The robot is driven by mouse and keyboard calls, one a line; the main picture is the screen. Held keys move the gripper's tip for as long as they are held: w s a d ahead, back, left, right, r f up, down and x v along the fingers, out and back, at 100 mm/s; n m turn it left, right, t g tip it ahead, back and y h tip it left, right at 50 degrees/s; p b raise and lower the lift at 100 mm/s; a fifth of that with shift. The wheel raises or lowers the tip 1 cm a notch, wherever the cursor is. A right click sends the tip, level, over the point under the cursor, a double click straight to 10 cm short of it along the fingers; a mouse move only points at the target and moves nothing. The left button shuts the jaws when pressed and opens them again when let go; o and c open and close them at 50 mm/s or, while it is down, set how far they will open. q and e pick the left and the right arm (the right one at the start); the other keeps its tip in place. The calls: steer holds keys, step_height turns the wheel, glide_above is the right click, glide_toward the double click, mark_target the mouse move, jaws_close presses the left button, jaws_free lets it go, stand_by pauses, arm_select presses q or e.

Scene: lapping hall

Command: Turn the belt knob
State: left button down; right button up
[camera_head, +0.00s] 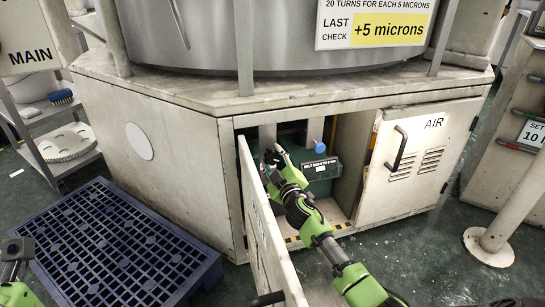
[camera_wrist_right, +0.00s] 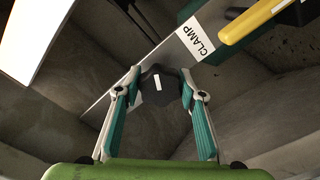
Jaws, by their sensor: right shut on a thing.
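My right gripper (camera_head: 272,156) reaches into the open cabinet under the machine. In the right wrist view my right gripper (camera_wrist_right: 158,90) has its fingers shut on a black lobed knob (camera_wrist_right: 158,83) with a white mark. The knob sits beside a grey plate (camera_wrist_right: 130,88) labelled CLAMP (camera_wrist_right: 195,42). In the head view a blue knob (camera_head: 319,147) stands above a dark label (camera_head: 320,166) beginning with BELT, to the right of my right gripper and apart from it. Part of my left gripper (camera_head: 18,249) shows at the left edge; its fingers are unclear.
The open cabinet door (camera_head: 260,220) stands close on the left of my right arm. The AIR door (camera_head: 416,160) is at the right. A yellow bar (camera_wrist_right: 262,18) is near the knob in the wrist view. A blue pallet (camera_head: 110,250) lies on the floor; a post (camera_head: 510,210) stands far right.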

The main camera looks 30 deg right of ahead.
steer(key=n+p, duration=0.1)
steer(key=n, duration=0.5)
steer(key=shift+n, duration=0.3)
steer(key=n, duration=0.5)
steer(key=shift+n, duration=0.3)
steer(key=o, duration=1.1)
steer(key=shift+s, duration=0.1)
steer(key=s, duration=0.4)
steer(key=s+a, duration=0.1)
steer(key=s, duration=0.2)
steer(key=s+a, duration=0.1)
steer(key=s, duration=0.3)
steer(key=shift+s+a, duration=0.1)
steer(key=shift+s, duration=0.25)
